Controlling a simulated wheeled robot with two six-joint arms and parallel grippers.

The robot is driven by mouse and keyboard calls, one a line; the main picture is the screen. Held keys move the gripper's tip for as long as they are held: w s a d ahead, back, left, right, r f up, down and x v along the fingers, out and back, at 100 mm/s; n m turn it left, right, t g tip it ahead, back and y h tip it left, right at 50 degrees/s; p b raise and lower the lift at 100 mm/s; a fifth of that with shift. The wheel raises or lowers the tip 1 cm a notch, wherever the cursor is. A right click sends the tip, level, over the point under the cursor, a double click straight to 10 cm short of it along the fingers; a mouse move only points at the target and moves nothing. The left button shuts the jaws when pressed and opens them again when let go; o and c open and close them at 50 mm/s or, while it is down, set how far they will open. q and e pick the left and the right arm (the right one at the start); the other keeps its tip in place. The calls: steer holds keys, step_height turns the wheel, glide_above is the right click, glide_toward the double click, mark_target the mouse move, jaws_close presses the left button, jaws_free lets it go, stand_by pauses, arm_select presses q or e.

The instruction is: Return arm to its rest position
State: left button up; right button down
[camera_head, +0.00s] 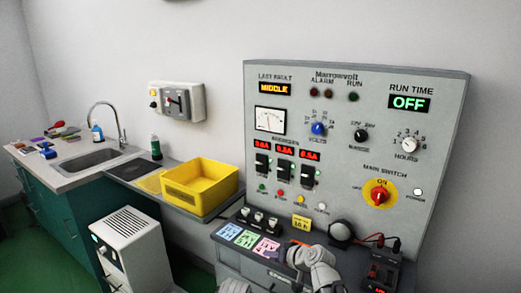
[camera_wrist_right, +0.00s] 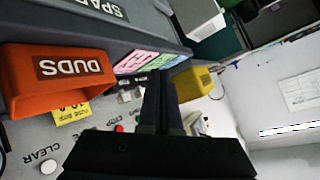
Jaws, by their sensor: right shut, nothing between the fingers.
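My right gripper (camera_wrist_right: 163,85) shows in the wrist view as two dark fingers pressed together, shut and empty. It points past the coloured cards (camera_wrist_right: 143,62) toward the yellow tray (camera_wrist_right: 188,85), apart from the orange DUDS bin (camera_wrist_right: 60,82) at left. In the head view, my right arm's pale links rise at the bottom edge, in front of the control panel (camera_head: 350,110); its fingers are hard to make out there. Another pale link of mine shows at the bottom, left of it. My left gripper is not in view.
The yellow tray (camera_head: 212,181) stands on a side shelf. A sink counter (camera_head: 60,178) lies at the far left and a white cabinet (camera_head: 128,240) stands in front. A black meter with probes (camera_head: 383,270) sits right of my arm. The panel's main switch (camera_head: 380,194) faces me.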

steer(key=s+a+f+n+g+h+p, duration=0.1)
steer(key=s+a+f+g, duration=0.15)
steer(key=s, duration=0.35)
steer(key=s+a+f+n+g+h+p, duration=0.1)
steer(key=s+a+g, duration=0.15)
steer(key=s, duration=0.25)
steer(key=s+d+g+h+p, duration=0.1)
steer(key=s+d+g+h, duration=0.1)
steer(key=s, duration=0.5)
steer(key=s+d+f+n+g+h+p, duration=0.1)
steer(key=s+d+g+h, duration=0.1)
steer(key=s+h, duration=0.2)
steer(key=s, duration=0.2)
steer(key=shift+s+d+f+g, duration=0.2)
steer(key=shift+s+d+g, duration=0.1)
steer(key=shift+s+d, duration=0.1)
